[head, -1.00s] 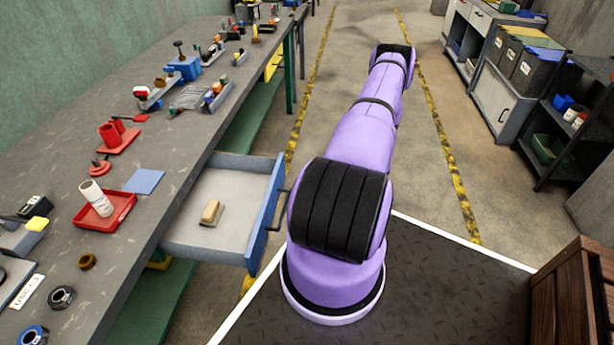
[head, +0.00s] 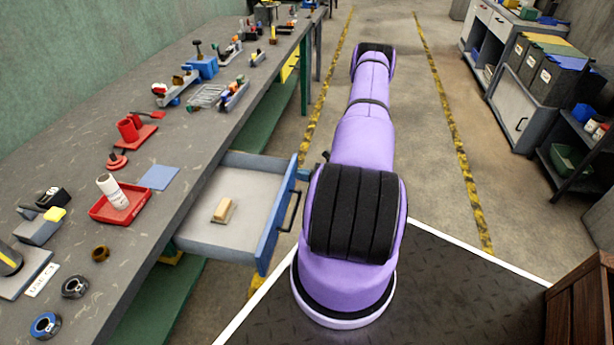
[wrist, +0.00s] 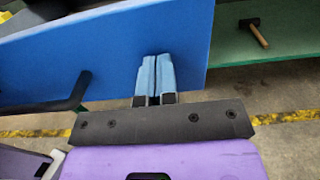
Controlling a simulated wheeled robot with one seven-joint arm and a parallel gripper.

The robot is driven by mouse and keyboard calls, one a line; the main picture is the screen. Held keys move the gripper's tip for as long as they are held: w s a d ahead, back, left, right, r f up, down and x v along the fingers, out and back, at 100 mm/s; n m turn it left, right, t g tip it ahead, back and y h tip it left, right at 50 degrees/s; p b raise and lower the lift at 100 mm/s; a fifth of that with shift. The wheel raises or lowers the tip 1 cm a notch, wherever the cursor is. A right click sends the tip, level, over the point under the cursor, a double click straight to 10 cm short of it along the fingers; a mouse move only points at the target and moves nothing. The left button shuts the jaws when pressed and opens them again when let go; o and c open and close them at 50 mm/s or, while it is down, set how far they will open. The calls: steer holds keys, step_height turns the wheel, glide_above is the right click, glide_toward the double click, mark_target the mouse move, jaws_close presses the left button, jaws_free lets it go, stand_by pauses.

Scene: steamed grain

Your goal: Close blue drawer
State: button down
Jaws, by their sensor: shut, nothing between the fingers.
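The blue drawer (head: 276,222) stands pulled out from the workbench in the head view, its grey inside open to view. A small tan block (head: 223,210) lies in it. Its dark handle (head: 290,211) is on the blue front. In the wrist view the blue front (wrist: 100,50) fills the upper left, with the handle (wrist: 72,97) at the left. My gripper (wrist: 156,62) is shut and empty, its pale blue fingers against or just before the front, right of the handle; contact is hard to tell. In the head view my arm mostly hides the gripper.
The workbench (head: 130,235) on the left carries a red tray (head: 120,212), a blue sheet (head: 159,178) and several tools. Grey cabinets and a dark shelf line the right side. A wooden crate (head: 580,310) stands at the lower right. The aisle floor between is clear.

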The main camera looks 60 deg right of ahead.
mark_target(269, 178)
stand_by(0.3)
steer(key=x, duration=2.7)
steer(key=shift+a, duration=0.1)
steer(key=shift+w+a+r, duration=0.1)
steer(key=shift+w+r, duration=0.1)
steer(key=shift+s+d, duration=0.2)
steer(key=shift+s, duration=0.1)
steer(key=v, duration=1.4)
steer(key=shift+f, duration=0.15)
